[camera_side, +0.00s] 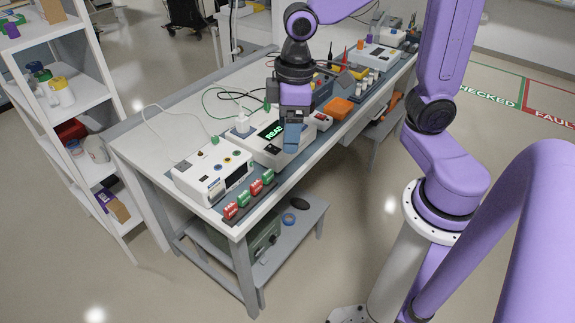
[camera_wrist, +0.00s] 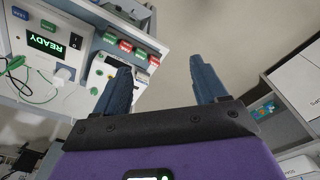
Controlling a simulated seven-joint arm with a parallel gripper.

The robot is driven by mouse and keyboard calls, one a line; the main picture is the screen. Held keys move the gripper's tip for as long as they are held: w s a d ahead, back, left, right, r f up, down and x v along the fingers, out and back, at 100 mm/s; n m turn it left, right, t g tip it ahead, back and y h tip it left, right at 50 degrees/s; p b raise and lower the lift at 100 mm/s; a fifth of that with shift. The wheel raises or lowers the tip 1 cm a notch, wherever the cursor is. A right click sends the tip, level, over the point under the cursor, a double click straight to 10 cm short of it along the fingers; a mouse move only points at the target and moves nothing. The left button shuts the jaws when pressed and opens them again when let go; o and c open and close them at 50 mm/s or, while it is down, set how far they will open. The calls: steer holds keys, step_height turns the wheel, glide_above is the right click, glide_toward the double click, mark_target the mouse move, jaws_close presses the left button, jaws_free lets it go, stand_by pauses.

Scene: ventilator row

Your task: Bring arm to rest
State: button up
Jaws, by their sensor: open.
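My gripper (camera_side: 291,137) hangs from my purple arm over the workbench, in front of the white ventilator with the lit READY display (camera_side: 270,131). Its blue fingers partly cover that unit in the side view; I cannot tell the exact gap between them. In the wrist view my gripper (camera_wrist: 163,82) has its two fingers spread, with nothing held between them. The READY ventilator (camera_wrist: 58,30) shows upside down at the upper left of that view.
A second white ventilator (camera_side: 212,172) with a dark screen stands at the bench's near end. Red and green tags (camera_side: 243,198) line the bench edge beside it. An orange box (camera_side: 339,107) lies farther along. A white shelf (camera_side: 75,100) stands left. Floor is open before the bench.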

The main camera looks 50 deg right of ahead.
steer(key=s+d+n, duration=0.2)
steer(key=s, duration=0.5)
steer(key=s+d+f+n, duration=0.1)
steer(key=s+d+n, duration=0.1)
steer(key=s, duration=0.5)
steer(key=shift+s+f+g, duration=0.25)
steer(key=shift+g, duration=0.05)
